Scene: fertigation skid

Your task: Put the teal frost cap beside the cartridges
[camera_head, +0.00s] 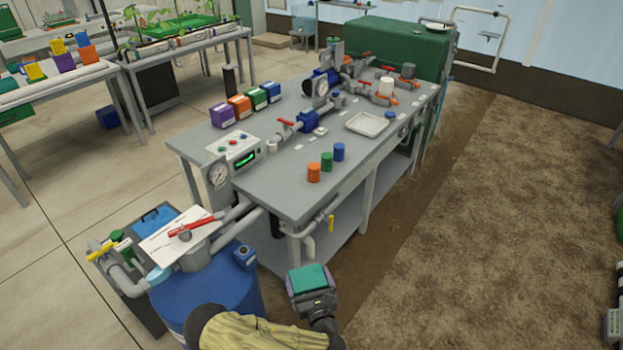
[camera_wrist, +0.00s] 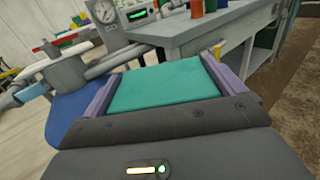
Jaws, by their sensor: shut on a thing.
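The teal frost cap (camera_head: 309,277) is between the jaws of my gripper (camera_head: 309,283), in front of the near end of the grey bench. In the wrist view the cap (camera_wrist: 165,87) is a flat teal block with the two lavender fingers (camera_wrist: 158,78) along its sides. Three small cylinders, which may be the cartridges, stand upright in a row on the bench: orange (camera_head: 313,173), green (camera_head: 327,162) and blue (camera_head: 339,152). The cap is apart from them, off the bench edge.
The grey bench (camera_head: 275,186) has bare top around the cylinders. A white tray (camera_head: 367,124) lies behind them. Several coloured boxes (camera_head: 240,107) line the far left edge. A gauge panel (camera_head: 233,155), a yellow-handled valve (camera_head: 331,224) and a blue barrel (camera_head: 215,290) are near.

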